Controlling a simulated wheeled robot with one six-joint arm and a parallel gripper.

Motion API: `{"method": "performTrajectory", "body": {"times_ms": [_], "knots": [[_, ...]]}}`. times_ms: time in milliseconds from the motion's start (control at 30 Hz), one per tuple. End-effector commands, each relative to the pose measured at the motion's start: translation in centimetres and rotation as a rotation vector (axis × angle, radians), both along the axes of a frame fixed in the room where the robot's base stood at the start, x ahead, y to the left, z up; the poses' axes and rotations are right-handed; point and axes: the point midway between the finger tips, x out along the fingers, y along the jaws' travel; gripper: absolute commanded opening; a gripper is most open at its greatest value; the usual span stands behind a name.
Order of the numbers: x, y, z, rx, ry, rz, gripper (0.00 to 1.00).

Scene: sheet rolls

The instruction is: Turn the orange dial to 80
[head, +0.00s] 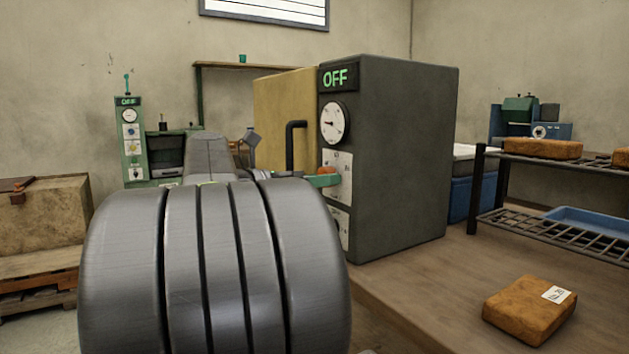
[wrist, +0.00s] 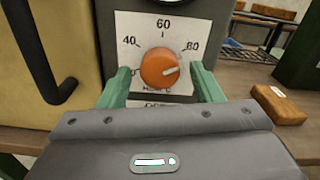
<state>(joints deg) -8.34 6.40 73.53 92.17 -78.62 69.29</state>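The orange dial (wrist: 159,68) sits on a white scale plate (wrist: 124,24) marked 40, 60 and 80 in the wrist view. Its white pointer line points to the right and slightly up, lower than the 80 label (wrist: 192,46). My gripper (wrist: 160,72) is open, with one green finger left of the dial and one right of it. A gap shows between each finger and the dial. In the head view the dial (head: 327,171) is partly hidden by my gripper (head: 322,181). The dark grey oven (head: 400,150) carries the dial, a round gauge (head: 334,123) and a display (head: 337,77) reading OFF.
The oven's yellow door (head: 277,100) has a black handle (head: 291,145), just left of the dial. A brown block (head: 530,310) with a label lies on the workbench (head: 425,285). A dark metal rack (head: 545,172) stands at the right with a blue tray (head: 595,220).

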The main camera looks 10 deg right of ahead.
Motion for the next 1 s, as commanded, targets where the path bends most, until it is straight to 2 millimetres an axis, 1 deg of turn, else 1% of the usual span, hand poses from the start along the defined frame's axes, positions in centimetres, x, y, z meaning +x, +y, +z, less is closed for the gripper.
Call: {"method": "performTrajectory", "body": {"times_ms": [233,367,467,900,1000], "knots": [[0.0,0.2,0.1,-0.001,0.0,0.001,0.59],[-0.3,1.2,0.2,-0.001,0.0,0.003,0.59],[-0.8,2.5,0.3,-0.001,0.0,0.005,0.59],[-3.4,9.8,0.3,-0.001,0.001,0.005,0.59],[-3.9,11.0,0.2,-0.002,0.001,0.004,0.59]]}}
